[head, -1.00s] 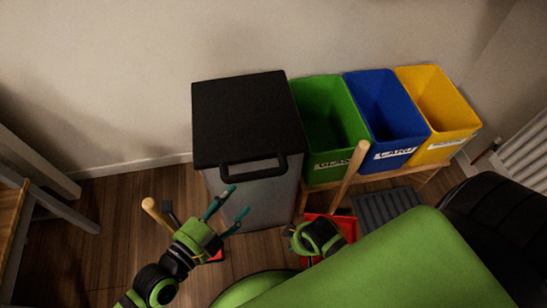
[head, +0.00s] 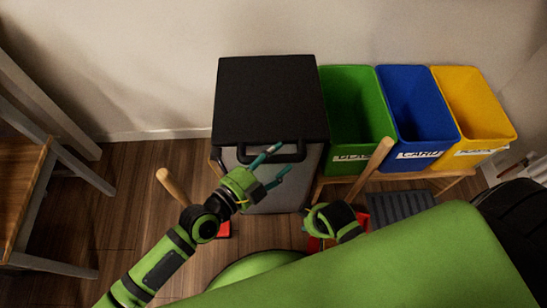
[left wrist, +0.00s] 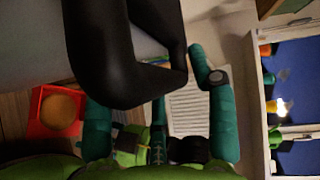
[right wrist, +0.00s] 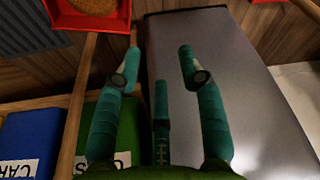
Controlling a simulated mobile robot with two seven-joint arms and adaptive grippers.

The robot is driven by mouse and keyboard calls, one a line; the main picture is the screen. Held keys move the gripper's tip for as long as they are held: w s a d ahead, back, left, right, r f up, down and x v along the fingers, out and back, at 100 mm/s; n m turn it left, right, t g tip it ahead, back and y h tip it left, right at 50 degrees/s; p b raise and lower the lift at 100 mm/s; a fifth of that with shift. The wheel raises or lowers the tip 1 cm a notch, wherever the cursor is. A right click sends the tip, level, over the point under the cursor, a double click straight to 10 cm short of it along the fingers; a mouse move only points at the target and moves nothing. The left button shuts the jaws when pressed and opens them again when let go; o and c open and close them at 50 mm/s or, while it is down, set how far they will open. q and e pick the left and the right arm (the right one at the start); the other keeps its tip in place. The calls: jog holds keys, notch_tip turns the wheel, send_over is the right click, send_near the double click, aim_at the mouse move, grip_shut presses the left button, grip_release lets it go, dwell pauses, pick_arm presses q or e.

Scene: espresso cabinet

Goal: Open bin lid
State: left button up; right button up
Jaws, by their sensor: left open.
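The tall grey bin (head: 290,185) stands against the wall with its black lid (head: 268,95) down. A black loop handle (head: 285,157) sticks out from the lid's front edge. My left gripper (head: 281,160) is open at this handle, its teal fingers overlapping it in the head view. In the left wrist view the handle (left wrist: 135,85) looms large between the fingers and partly hides one of them; I cannot tell whether they touch. My right gripper (right wrist: 158,55) is open and empty, its fingers in front of the bin's grey side (right wrist: 235,80) in the right wrist view.
Green (head: 350,100), blue (head: 408,100) and yellow (head: 470,100) open bins stand on a wooden rack to the right. Wooden sticks (head: 172,187) and red pans are near the floor in front.

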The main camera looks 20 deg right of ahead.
pick_arm(q)
grip_shut()
jog(key=shift+r, duration=0.1)
jog(key=shift+r, duration=0.1)
